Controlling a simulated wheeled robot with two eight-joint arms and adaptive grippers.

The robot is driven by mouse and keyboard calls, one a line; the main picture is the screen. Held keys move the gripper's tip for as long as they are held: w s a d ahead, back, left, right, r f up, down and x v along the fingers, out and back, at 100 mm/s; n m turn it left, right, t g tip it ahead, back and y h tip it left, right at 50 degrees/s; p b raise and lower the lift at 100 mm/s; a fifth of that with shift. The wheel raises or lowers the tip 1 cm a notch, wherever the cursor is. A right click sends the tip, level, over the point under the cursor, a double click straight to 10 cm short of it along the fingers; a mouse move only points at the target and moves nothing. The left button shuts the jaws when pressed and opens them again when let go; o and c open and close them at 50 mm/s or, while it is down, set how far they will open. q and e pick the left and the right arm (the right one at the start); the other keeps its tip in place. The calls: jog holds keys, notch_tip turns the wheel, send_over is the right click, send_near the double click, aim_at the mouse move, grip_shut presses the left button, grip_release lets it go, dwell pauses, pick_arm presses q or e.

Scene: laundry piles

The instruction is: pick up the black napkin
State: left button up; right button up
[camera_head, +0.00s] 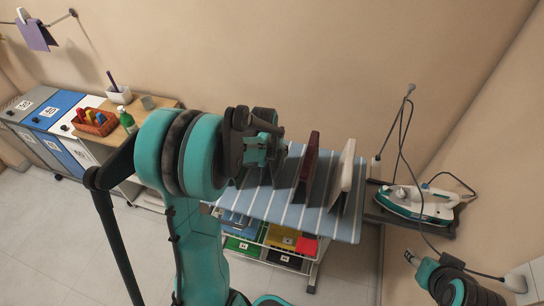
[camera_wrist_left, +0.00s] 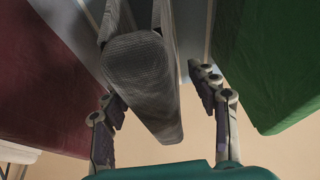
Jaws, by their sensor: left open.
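The black napkin (camera_wrist_left: 145,75), dark grey and folded, stands on edge in the middle of the left wrist view. My left gripper (camera_wrist_left: 165,125) is open, one finger on each side of it; I cannot tell whether either finger touches it. In the head view my left gripper (camera_head: 268,150) is over the left part of the striped blue board (camera_head: 258,207) and hides most of what stands beneath it. My right gripper (camera_head: 412,258) is at the lower right of the head view, away from the board; its jaw state is unclear.
A dark red cloth (camera_head: 308,157) and a cream one (camera_head: 347,167) stand on the board. In the left wrist view a red cloth (camera_wrist_left: 45,80) and a green cloth (camera_wrist_left: 268,65) flank the napkin closely. An iron (camera_head: 415,204) with a cable rests at right.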

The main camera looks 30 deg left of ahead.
pick_arm(q)
jog(key=shift+f, duration=0.2)
jog(key=shift+c, duration=0.3)
jog(key=c, duration=1.2)
jog(key=shift+r, duration=0.15)
